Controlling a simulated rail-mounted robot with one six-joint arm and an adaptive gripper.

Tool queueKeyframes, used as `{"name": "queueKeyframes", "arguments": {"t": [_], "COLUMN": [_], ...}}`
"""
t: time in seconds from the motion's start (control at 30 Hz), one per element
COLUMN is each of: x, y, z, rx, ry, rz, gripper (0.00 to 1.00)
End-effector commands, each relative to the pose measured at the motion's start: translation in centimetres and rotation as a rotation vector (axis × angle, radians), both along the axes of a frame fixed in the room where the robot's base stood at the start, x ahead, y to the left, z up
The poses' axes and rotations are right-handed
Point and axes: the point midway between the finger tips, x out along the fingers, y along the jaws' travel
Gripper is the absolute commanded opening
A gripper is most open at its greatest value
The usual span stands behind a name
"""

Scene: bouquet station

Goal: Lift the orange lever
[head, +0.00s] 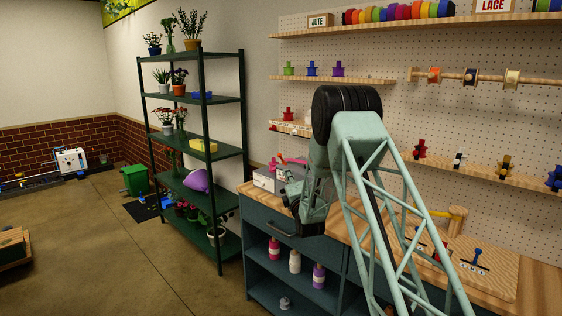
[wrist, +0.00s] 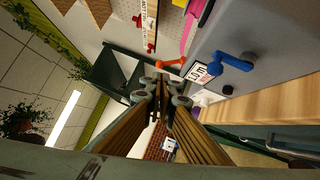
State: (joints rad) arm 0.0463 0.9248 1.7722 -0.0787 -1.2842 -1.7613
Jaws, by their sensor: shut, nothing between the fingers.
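The orange lever (wrist: 171,63) shows in the wrist view, sticking out at the edge of a grey box (wrist: 225,35). A blue lever (wrist: 233,62) is on the same box, to its right in the picture. My gripper (wrist: 160,88) is shut and empty. Its fingertips appear just below the orange lever in the wrist view, and I cannot tell whether they touch it. In the head view the box (head: 264,179) stands on the workbench's far end, beside my arm, and the gripper there is too small and dark to make out clearly.
The wooden workbench top (head: 540,285) runs along the pegboard wall, with a wooden board of small levers (head: 478,260) at the right. A dark green plant shelf (head: 205,150) stands left of the bench. Open floor (head: 110,250) lies to the left.

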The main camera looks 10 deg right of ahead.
Motion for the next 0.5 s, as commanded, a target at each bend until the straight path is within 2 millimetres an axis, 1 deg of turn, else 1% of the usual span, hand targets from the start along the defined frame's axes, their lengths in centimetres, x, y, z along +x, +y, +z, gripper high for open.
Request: {"name": "queueKeyframes", "arguments": {"t": [0.27,0.5], "x": [0.9,3.0], "y": [0.0,0.1], "z": [0.1,0.4], "rx": [0.000,0.000], "ry": [-0.001,-0.001], "rz": [0.000,0.000], "gripper": [0.00,0.00]}}
